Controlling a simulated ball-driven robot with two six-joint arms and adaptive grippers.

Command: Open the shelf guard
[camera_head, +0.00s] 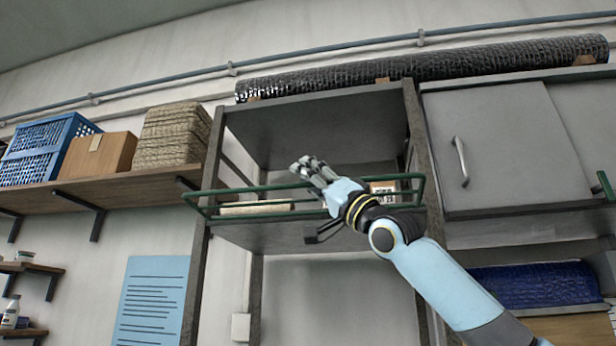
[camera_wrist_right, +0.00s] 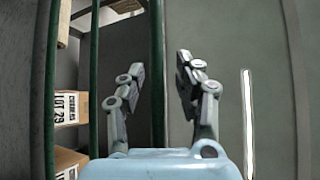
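The shelf guard (camera_head: 240,189) is a green wire rail frame across the front of the grey shelf bay, with an upper and a lower bar. In the right wrist view, green bars (camera_wrist_right: 157,60) run upright. My right gripper (camera_head: 312,168) is at the guard's upper bar, near the middle of its span. Its two fingers (camera_wrist_right: 160,85) are spread, and one green bar shows between them in the wrist view. The fingers do not close on it; I cannot tell whether they touch it. My left gripper is not in view.
Behind the guard are a flat carton (camera_head: 257,208) and a labelled box (camera_head: 384,187), partly hidden by my right arm. A grey cabinet (camera_head: 497,140) with a bar handle stands to the right. A wooden shelf with a blue crate (camera_head: 42,148) is at left.

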